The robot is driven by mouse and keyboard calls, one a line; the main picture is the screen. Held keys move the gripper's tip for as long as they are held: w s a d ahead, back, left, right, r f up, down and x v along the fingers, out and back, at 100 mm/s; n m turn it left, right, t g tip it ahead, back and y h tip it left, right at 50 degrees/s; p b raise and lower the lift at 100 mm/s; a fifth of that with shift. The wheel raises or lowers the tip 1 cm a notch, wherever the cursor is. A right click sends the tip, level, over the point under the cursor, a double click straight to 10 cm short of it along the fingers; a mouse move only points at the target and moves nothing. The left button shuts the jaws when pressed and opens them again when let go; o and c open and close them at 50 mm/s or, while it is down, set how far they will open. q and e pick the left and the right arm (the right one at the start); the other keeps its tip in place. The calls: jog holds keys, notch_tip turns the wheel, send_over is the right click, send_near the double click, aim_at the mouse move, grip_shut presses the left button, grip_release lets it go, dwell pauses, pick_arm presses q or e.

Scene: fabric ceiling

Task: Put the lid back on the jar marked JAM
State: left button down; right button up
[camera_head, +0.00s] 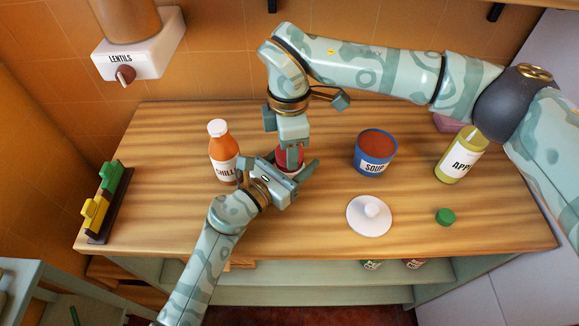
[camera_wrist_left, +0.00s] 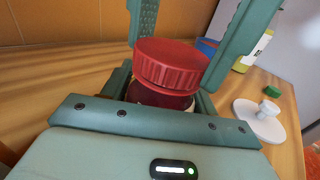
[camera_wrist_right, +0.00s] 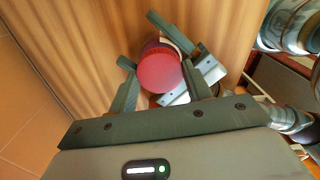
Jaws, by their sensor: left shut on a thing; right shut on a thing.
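The jar (camera_wrist_left: 158,97) is mostly hidden, with dark red contents and a sliver of white label; no lettering on it is readable. The red lid (camera_wrist_left: 172,64) sits over its mouth, about level; I cannot tell if it is fully seated. The lid also shows from above in the right wrist view (camera_wrist_right: 159,71). My left gripper (camera_head: 287,174) is shut on the jar from the front left. My right gripper (camera_head: 291,156) comes down from above and is shut on the lid. The two grippers are crowded close together around the jar.
An orange CHILLI bottle (camera_head: 224,160) stands close left of the grippers. A blue SOUP jar (camera_head: 374,154) is open, with a white knobbed lid (camera_head: 369,217) before it. A yellow-green bottle (camera_head: 461,156) and green cap (camera_head: 445,216) are right.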

jog(key=shift+m, duration=1.1)
jog(key=o, duration=1.2)
jog(key=shift+c, duration=0.2)
jog(key=shift+r, duration=0.1)
notch_tip(320, 180, up, 12)
pick_arm(q)
jog(key=shift+c, duration=1.8)
grip_release()
